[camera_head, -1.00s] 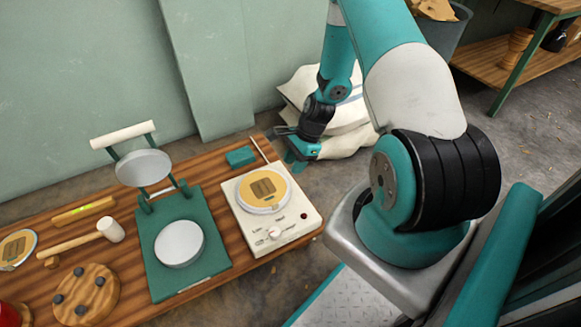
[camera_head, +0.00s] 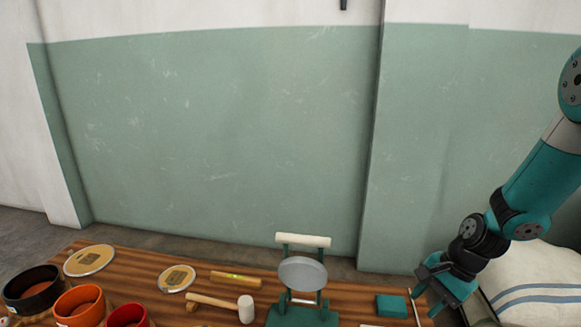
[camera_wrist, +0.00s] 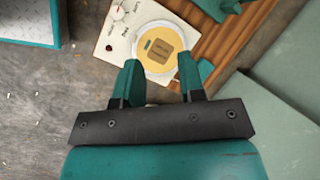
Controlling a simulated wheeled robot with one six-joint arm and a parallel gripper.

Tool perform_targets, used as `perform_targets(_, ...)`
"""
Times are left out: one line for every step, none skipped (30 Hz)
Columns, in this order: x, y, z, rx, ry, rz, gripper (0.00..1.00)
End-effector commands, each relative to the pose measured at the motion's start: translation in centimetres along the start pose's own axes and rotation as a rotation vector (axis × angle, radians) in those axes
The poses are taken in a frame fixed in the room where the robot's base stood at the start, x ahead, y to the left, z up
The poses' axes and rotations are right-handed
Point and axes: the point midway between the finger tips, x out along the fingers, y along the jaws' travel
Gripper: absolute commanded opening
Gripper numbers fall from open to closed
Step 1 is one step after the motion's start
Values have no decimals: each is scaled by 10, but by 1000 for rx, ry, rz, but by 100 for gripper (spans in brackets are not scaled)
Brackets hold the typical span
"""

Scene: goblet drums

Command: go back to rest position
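My gripper (camera_head: 440,292) hangs at the right end of the wooden workbench, beside the small teal block. In the wrist view my gripper (camera_wrist: 158,80) has its two teal fingers spread apart, with nothing between them. Beyond the fingertips lies a round drum head (camera_wrist: 158,52) with a tan centre on a white device with a knob (camera_wrist: 118,25). The device sits on the bench below and is apart from the fingers.
The workbench (camera_head: 130,270) holds a mallet (camera_head: 222,304), a press with a raised round plate (camera_head: 303,273), a level (camera_head: 236,279), a teal block (camera_head: 391,306), round heads (camera_head: 89,260) and coloured drum shells (camera_head: 80,303). White sacks (camera_head: 535,280) lie right of my gripper.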

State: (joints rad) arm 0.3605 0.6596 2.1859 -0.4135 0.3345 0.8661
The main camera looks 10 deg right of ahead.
Motion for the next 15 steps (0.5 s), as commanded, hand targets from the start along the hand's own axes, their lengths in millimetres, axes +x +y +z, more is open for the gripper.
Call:
perform_targets(-20,-15,33,-158,2,4,37)
perform_targets(-29,-20,51,-250,-1,9,37)
perform_targets(-41,-26,76,-372,-6,14,37)
perform_targets(-50,-28,95,-463,-10,18,37)
perform_targets(-58,-29,114,-556,-15,22,37)
perform_targets(-69,-29,138,-676,-21,26,37)
perform_targets(-76,-27,155,-762,-24,29,37)
perform_targets(-83,-25,171,-846,-28,32,37)
perform_targets(-91,-20,191,-949,-34,36,37)
perform_targets(-97,-16,204,-1021,-37,37,37)
perform_targets(-101,-11,216,-1089,-42,39,37)
perform_targets(-107,-5,231,-1174,-46,41,37)
perform_targets(-111,0,241,-1234,-50,42,37)
perform_targets(-115,5,250,-1291,-53,42,37)
perform_targets(-120,12,262,-1364,-58,43,37)
